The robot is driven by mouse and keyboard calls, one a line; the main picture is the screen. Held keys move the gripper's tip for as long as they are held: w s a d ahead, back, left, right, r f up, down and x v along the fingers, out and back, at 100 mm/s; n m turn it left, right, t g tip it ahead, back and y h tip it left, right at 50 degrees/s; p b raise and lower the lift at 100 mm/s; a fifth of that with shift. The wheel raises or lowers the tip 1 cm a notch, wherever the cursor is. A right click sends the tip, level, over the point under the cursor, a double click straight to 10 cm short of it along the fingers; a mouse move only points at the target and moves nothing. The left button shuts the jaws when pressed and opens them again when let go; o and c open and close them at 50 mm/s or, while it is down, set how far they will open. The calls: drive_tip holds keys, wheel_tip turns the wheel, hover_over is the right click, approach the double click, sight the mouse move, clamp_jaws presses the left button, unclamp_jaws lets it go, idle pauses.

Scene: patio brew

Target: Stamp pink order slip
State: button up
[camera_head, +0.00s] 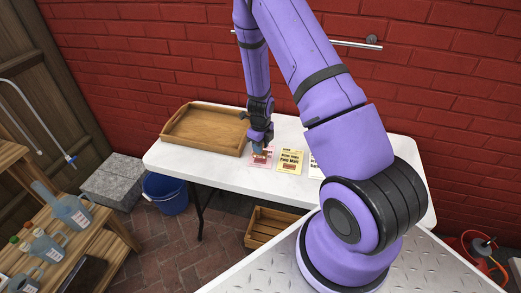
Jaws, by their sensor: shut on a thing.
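The pink order slip (263,161) lies on the white table, just right of the wooden tray. My gripper (258,147) points down right over the slip and hides part of it. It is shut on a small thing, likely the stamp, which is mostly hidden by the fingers. I cannot tell whether the held thing touches the slip. A pale yellow slip (290,161) with dark print lies to the right of the pink one. A white slip (315,168) lies further right, partly hidden behind my arm.
The wooden tray (178,147) stands at the table's left; it looks empty. The white table (222,172) has bare room along its front. A blue bucket (166,196) and a wooden crate (263,240) stand on the floor.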

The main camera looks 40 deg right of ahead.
drive_tip(key=shift+r, duration=2.05)
